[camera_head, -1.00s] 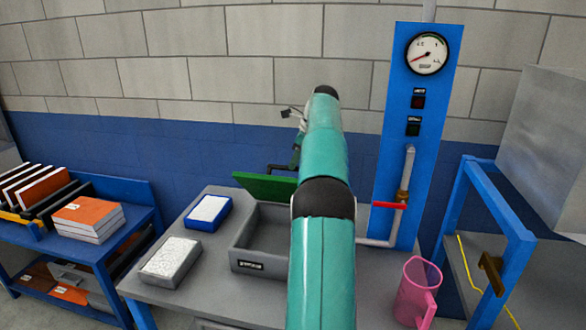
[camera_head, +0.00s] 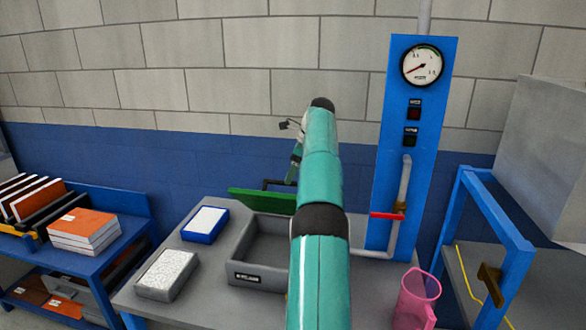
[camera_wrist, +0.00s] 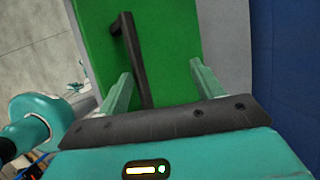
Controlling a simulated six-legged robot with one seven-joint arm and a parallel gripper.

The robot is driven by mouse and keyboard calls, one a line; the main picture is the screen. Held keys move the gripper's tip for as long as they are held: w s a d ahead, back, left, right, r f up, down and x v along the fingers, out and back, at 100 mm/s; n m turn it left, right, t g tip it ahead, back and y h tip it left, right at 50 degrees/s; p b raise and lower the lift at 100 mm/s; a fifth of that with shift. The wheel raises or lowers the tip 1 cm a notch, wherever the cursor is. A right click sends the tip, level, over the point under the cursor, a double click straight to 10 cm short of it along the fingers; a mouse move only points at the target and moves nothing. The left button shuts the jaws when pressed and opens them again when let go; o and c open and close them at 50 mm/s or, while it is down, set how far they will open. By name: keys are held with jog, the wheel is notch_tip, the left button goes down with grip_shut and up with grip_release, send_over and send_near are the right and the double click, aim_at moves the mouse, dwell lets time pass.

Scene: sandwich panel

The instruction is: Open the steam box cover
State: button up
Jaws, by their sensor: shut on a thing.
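The steam box (camera_head: 262,280) is a grey open tray on the grey bench, its inside partly visible. Its green cover (camera_head: 262,201) stands raised at the back edge, tilted up, and its right part is hidden by my arm. The cover (camera_wrist: 172,45) fills the middle of the wrist view, with a black bar handle (camera_wrist: 130,60) on it. My gripper (camera_wrist: 160,78) has one finger on each side of the handle and is shut on it. The handle lies closer to the left finger; the exact contact is unclear. In the head view my gripper (camera_head: 296,165) is small, behind the box.
A blue-rimmed tray (camera_head: 206,224) and a grey tray of white material (camera_head: 167,274) lie left of the box. A blue panel (camera_head: 413,145) with gauge and red-handled valve stands behind right. A pink jug (camera_head: 416,298) stands at the front right.

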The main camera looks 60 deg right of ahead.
jog(key=shift+o, duration=0.3)
jog(key=shift+d+f, duration=0.15)
jog(key=shift+f, duration=0.65)
jog(key=shift+s, duration=0.1)
jog(key=shift+s+r, duration=0.1)
jog(key=shift+r, duration=0.5)
jog(key=c, duration=0.4)
jog(key=shift+o, duration=0.2)
jog(key=s+d+r, duration=0.1)
jog(key=s+d, duration=0.3)
jog(key=s, duration=0.7)
jog(key=shift+d, duration=0.15)
